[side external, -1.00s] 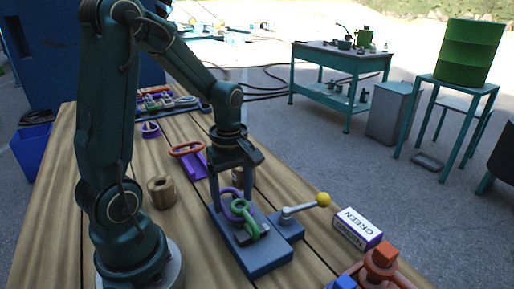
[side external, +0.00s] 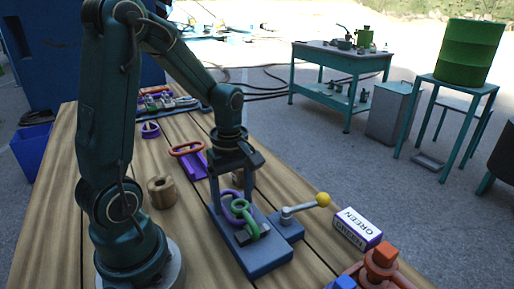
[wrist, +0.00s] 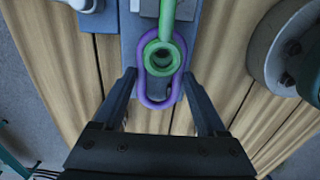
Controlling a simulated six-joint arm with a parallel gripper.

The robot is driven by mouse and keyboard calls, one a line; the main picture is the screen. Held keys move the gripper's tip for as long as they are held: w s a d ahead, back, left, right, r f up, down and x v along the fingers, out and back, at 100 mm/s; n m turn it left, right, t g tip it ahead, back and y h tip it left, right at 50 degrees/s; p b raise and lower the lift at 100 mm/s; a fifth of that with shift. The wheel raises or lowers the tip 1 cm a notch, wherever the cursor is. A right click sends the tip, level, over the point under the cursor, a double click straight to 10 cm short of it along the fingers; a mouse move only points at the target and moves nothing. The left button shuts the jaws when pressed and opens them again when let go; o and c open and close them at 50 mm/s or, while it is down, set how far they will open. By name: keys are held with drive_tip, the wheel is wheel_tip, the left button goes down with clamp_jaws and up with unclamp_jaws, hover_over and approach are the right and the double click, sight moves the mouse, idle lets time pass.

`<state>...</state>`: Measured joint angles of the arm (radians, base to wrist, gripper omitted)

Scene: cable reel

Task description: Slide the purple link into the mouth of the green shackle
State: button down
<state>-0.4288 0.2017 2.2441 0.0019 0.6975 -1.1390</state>
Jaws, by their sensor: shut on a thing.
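The purple link (wrist: 143,88) is a rounded loop held between the two fingers of my gripper (wrist: 159,78), one finger at each side. It also shows in the side view (side external: 226,208), low over the blue-grey fixture. The green shackle (wrist: 167,22) stands clamped on that fixture, and its round eye faces the wrist camera. In the side view the shackle (side external: 251,226) overlaps the link. In the wrist view the link's outline surrounds the green eye. I cannot tell whether the link is inside the shackle's mouth or only beside it.
The blue-grey fixture (side external: 262,262) has a lever with a yellow knob (side external: 323,199) at its right. A wooden spool (side external: 161,192) and a purple holder with an orange link (side external: 187,149) stand to the left.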

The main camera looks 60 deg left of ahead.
unclamp_jaws()
drive_tip(key=shift+r, duration=2.45)
drive_tip(key=d+r+m+t, duration=0.1)
drive_tip(key=d+r+m, duration=0.1)
drive_tip(key=d+r+m+t, duration=0.1)
drive_tip(key=d+r, duration=0.1)
drive_tip(key=shift+s+d+r+m+t+y, duration=0.2)
drive_tip(key=shift+d+r+m+t+y, duration=0.1)
drive_tip(key=shift+r+m, duration=0.1)
drive_tip(key=s+d+r+m+t, duration=0.1)
drive_tip(key=s+d+m+t, duration=0.2)
drive_tip(key=m, duration=1.1)
drive_tip(key=shift+s+d+r, duration=0.25)
drive_tip(key=shift+s+d, duration=0.55)
